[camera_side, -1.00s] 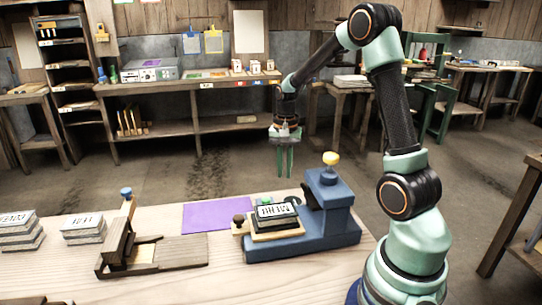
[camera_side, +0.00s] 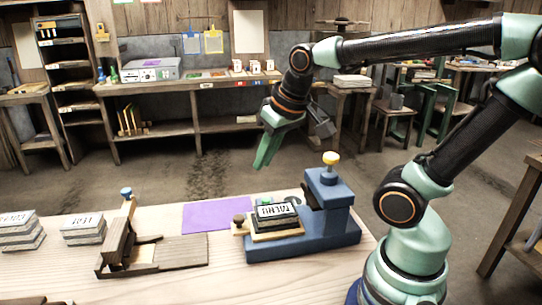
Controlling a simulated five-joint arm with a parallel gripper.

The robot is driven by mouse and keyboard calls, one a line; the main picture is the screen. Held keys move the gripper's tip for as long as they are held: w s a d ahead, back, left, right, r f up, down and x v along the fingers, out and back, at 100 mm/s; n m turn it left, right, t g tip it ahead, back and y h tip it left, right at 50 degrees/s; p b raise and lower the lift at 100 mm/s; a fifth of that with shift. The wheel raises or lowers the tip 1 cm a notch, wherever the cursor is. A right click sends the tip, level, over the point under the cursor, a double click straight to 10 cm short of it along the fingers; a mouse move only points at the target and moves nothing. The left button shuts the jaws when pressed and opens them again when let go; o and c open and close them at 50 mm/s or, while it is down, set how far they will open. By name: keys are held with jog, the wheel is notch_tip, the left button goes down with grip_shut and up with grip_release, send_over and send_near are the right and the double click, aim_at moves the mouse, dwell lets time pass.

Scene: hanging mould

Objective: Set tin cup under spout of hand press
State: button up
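The blue hand press (camera_side: 340,232) stands at the right of the pale wooden table, with a yellow knob (camera_side: 330,158) on top. A dark block with a white lettered face (camera_side: 277,211) lies on its bed. I cannot make out a spout on it. I cannot pick out a tin cup in this view. My gripper (camera_side: 264,163) hangs in the air above and left of the press, apart from it, its green fingers tilted down to the left. The fingers overlap from this side, so their gap is hidden. I see nothing held at their tips.
A wooden device with a blue knob (camera_side: 126,192) stands left of the press. A purple sheet (camera_side: 215,217) lies flat between and behind them. Lettered block stacks (camera_side: 82,228) stand at the far left. Bare tabletop (camera_side: 215,280) shows in front. A long workbench (camera_side: 185,87) runs along the wall.

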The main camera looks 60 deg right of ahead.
jog(key=shift+s+a+r+n+t, duration=0.1)
jog(key=shift+s+a+n+t, duration=0.1)
jog(key=shift+s+a+n, duration=0.4)
jog(key=shift+s+a+n+t, duration=0.2)
jog(key=shift+s+a+n, duration=0.15)
jog(key=shift+a+n, duration=0.25)
